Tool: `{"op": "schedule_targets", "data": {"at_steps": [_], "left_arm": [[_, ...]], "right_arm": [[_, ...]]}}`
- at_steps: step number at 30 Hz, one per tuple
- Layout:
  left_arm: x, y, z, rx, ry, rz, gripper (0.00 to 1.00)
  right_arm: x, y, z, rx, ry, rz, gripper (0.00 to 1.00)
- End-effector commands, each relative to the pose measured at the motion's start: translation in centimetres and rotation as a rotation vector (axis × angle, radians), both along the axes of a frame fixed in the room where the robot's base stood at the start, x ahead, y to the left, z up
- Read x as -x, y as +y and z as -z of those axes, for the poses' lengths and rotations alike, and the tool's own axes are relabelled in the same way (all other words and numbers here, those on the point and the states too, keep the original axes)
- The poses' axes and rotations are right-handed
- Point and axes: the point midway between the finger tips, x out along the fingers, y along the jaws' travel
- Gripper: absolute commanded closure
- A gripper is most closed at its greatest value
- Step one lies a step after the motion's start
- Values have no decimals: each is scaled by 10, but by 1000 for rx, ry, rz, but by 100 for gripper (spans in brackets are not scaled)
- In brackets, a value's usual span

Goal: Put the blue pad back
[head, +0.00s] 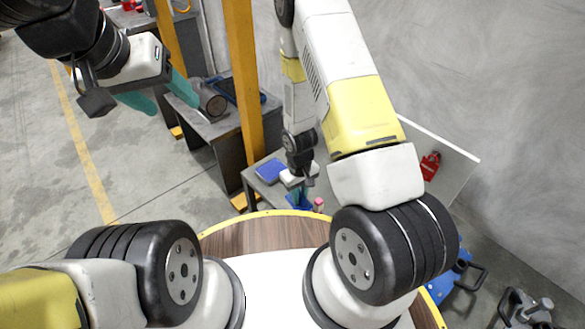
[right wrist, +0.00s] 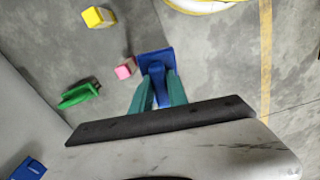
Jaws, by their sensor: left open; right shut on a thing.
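My right gripper (head: 299,192) points down beside a grey table (head: 262,190). In the right wrist view its teal fingers (right wrist: 157,92) are shut on a blue piece, which I take as the blue pad (right wrist: 155,60). The pad has a squarish end beyond the fingertips and a narrower part between them. It also shows small and partly hidden in the head view (head: 298,203). A second flat blue square (head: 270,172) lies on the grey table. My left gripper (head: 160,98) is open and empty at the upper left, its teal fingers apart, well away from the pad.
A pink block (right wrist: 125,68), a yellow block (right wrist: 98,17) and a green piece (right wrist: 78,95) lie near the held pad. A yellow post (head: 243,80) stands left of my right arm. Another grey table (head: 215,130) holds a dark cylinder (head: 212,100). A round wooden top (head: 250,232) is in front.

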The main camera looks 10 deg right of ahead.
Motion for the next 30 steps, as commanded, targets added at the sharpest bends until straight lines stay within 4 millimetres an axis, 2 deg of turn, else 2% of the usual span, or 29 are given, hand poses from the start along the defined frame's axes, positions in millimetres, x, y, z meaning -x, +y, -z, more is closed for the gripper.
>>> {"op": "schedule_targets", "data": {"at_steps": [1, 3, 7, 10, 14, 24, 30], "left_arm": [[0, 0, 0, 0, 0, 0, 39], [0, 0, 0, 0, 0, 0, 39], [0, 0, 0, 0, 0, 0, 39], [0, 0, 0, 0, 0, 0, 39], [0, 0, 0, 0, 0, 0, 39], [0, 0, 0, 0, 0, 0, 39], [0, 0, 0, 0, 0, 0, 39]], "right_arm": [[14, 4, 18, -1, 10, -44, 100], [26, 8, 34, -8, 12, -92, 100], [40, 13, 52, -19, 12, -145, 100], [36, 13, 57, -25, 8, -158, 100], [9, 8, 59, -26, 4, -157, 100], [-78, -8, 68, -25, 6, -157, 100], [-103, -12, 70, -24, 9, -159, 100]]}}
